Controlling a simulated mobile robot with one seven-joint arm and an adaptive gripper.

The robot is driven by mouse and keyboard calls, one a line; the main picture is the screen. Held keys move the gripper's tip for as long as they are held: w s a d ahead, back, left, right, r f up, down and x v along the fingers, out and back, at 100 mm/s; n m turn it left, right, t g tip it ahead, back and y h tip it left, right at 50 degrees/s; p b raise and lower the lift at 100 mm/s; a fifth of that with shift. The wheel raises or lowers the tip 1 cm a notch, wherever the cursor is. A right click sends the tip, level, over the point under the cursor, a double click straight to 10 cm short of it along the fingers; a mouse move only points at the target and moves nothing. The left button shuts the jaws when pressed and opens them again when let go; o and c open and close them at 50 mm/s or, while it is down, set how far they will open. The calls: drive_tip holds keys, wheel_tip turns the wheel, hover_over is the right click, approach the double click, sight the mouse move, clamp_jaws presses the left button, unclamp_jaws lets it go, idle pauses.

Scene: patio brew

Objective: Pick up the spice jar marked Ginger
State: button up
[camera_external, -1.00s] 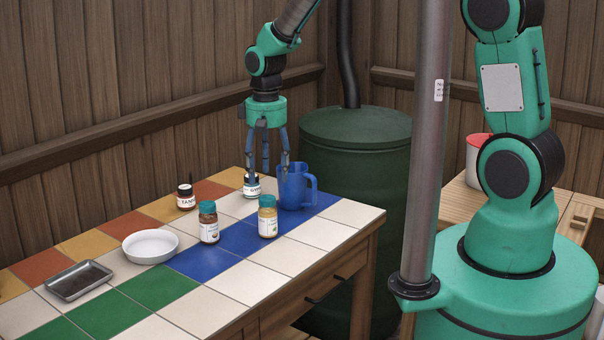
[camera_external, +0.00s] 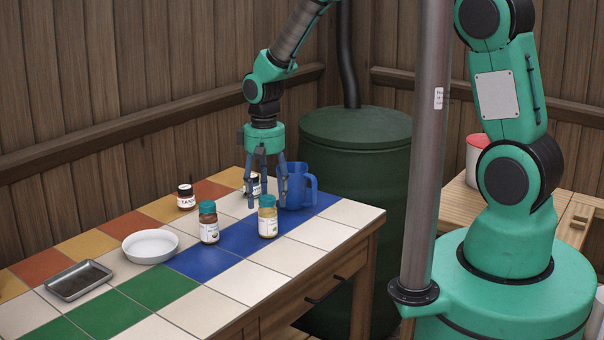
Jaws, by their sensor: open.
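My gripper (camera_external: 266,203) is open and points down above the tiled table (camera_external: 285,258). Its fingertips appear on either side of the teal lid of a jar with pale yellow contents (camera_external: 268,222); whether they touch it I cannot tell. A second teal-lidded jar with brown contents (camera_external: 208,224) stands to the left. Another jar (camera_external: 256,189) stands behind the gripper fingers, partly hidden. The labels are too small to read surely, so I cannot tell which jar is marked Ginger.
A blue pitcher (camera_external: 297,188) stands just right of my gripper. A white bowl (camera_external: 150,247) and a grey metal tray (camera_external: 79,281) are to the left. The table's front right tiles are clear. A dark green barrel (camera_external: 356,200) stands behind the table.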

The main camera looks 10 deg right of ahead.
sight(269, 220)
drive_tip(key=shift+f, duration=1.45)
drive_tip(key=shift+d+f+b, duration=0.15)
drive_tip(key=shift+f+b, duration=0.85)
drive_tip(key=shift+f, duration=1.6)
drive_tip(key=shift+c, duration=0.3)
drive_tip(key=c, duration=1.3)
